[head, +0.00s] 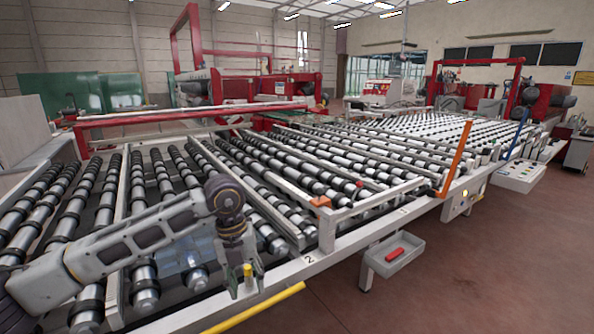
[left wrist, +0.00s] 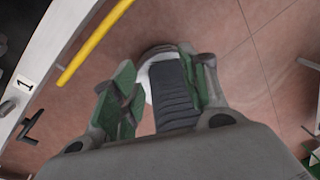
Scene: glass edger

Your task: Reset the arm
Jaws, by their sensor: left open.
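My left arm (head: 140,240) reaches in from the left over the near rollers of the conveyor table. My left gripper (head: 246,284) points down at the table's front edge, near the "2" label, with its fingers apart. In the left wrist view the gripper (left wrist: 164,68) shows two green-padded fingers spread apart. A dark ribbed shape with a pale rim shows between them, and I cannot tell what it is. I see nothing held. My right gripper is not in view.
The roller conveyor (head: 280,170) fills the middle. A yellow bar (head: 255,308) runs along its near edge. A grey tray (head: 392,255) with a red item hangs from the front side. An orange post (head: 456,158) stands farther right. The reddish floor (head: 500,260) at right is clear.

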